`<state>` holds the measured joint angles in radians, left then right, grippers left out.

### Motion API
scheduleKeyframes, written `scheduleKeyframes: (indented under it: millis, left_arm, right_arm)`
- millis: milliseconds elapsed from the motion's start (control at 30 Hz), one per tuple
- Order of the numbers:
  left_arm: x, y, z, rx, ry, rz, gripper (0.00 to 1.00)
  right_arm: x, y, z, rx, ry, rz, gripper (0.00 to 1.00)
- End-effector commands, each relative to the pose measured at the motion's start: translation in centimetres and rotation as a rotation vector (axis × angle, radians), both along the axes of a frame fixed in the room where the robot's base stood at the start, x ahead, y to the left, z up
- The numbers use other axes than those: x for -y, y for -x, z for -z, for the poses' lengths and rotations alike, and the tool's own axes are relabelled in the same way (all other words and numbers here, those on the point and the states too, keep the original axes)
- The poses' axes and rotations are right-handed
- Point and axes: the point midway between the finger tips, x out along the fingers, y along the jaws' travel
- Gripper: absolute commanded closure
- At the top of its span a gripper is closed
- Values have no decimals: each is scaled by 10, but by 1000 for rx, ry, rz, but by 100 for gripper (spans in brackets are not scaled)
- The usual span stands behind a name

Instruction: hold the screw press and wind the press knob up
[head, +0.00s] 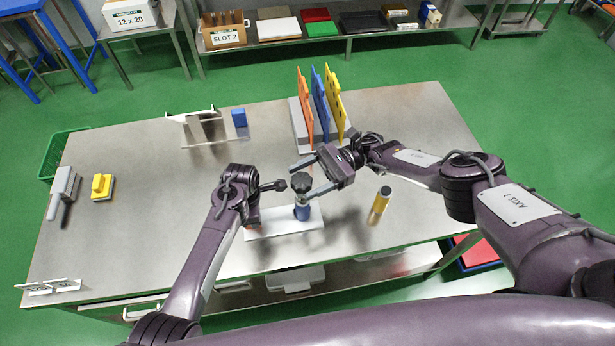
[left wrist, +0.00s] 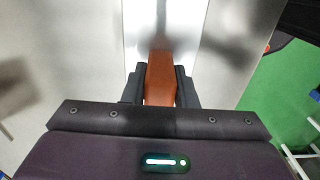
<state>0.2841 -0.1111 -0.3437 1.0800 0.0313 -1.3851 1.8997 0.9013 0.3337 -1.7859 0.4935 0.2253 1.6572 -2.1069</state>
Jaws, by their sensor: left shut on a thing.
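The screw press has a white base plate (head: 283,226), a blue cylinder (head: 302,213) and a dark lobed press knob (head: 301,182) on top. My left gripper (left wrist: 160,88) is shut on an orange-brown block (left wrist: 160,70), seemingly the press's handle, at the left end of the white plate. In the head view the block is mostly hidden by my left wrist. My right gripper (head: 299,181) is open, coming from the right, with one finger on the far side of the knob and one on the near side. I cannot tell whether either finger touches it.
Behind are orange, blue and yellow upright panels (head: 320,104) in a grey holder. The middle-left table (head: 150,210) is clear.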

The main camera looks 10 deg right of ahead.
Motion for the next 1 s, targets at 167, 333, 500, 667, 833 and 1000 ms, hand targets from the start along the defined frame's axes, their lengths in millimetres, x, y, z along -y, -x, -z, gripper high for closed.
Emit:
scheduleKeyframes:
  millis: [167, 333, 500, 667, 833, 1000]
  left_arm:
    - [0, 0, 0, 1, 1, 0, 100]
    - [0, 0, 0, 1, 1, 0, 100]
    - [0, 0, 0, 1, 1, 0, 100]
    - [0, 0, 0, 1, 1, 0, 100]
    - [0, 0, 0, 1, 1, 0, 100]
    - [0, 0, 0, 1, 1, 0, 100]
  right_arm:
    - [0, -1, -1, 2, -1, 1, 33]
    - [1, -1, -6, 4, 0, 0, 33]
    - [2, -1, -21, 5, 0, 0, 33]
    - [1, -1, -46, 5, -1, 0, 33]
    - [1, -1, -73, 5, -1, 0, 33]
    - [0, 0, -93, 2, 0, 0, 33]
